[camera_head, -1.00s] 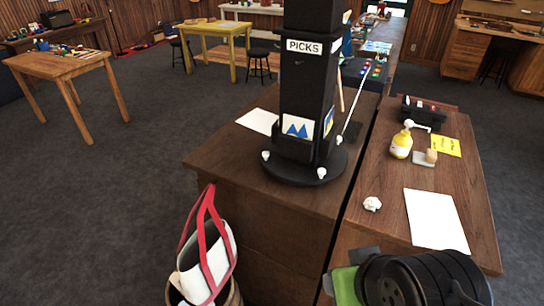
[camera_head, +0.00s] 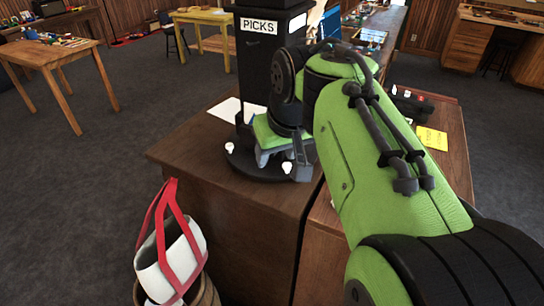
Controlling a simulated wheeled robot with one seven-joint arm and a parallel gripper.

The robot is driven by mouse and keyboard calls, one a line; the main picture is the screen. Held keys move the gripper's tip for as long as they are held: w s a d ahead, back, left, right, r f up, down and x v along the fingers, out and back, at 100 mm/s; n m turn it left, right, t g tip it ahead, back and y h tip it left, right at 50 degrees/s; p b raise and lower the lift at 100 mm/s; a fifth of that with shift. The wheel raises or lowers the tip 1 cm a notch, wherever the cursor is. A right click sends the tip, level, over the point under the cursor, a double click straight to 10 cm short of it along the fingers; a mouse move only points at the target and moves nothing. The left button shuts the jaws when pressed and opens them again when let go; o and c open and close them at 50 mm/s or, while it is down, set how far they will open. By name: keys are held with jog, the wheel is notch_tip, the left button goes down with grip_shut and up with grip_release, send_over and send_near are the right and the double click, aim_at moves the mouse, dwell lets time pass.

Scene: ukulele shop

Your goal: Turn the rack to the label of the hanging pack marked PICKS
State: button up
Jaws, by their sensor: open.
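The rack (camera_head: 262,70) is a black upright tower on a round dark base, standing on the brown wooden counter. A white label reading PICKS (camera_head: 258,26) is high on its front face. White knobs, one on the left (camera_head: 229,147) and one at the front (camera_head: 287,167), sit around the base rim. My gripper (camera_head: 280,158) is open, low in front of the tower beside the front knob. I cannot tell whether it touches the rack. My green and black arm hides the rack's right side and the cards low on its front. No hanging pack can be made out clearly.
A white bag with red handles (camera_head: 170,262) sits in a basket at the counter's front left. A white sheet (camera_head: 232,109) lies behind the rack. Open floor lies left.

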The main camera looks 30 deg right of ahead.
jog(key=w+d+f+b, duration=0.1)
jog(key=w+d, duration=0.1)
jog(key=d, duration=0.2)
jog(key=w+d+b, duration=0.1)
jog(key=w+d, duration=0.2)
jog(key=d, duration=0.2)
jog(key=b, duration=0.3)
send_near(287, 165)
jog(key=shift+m+g, duration=0.3)
jog(key=shift+m, duration=0.1)
jog(key=x, duration=0.8)
jog(key=shift+w+d, duration=0.1)
jog(key=shift+w, duration=0.15)
grip_shut()
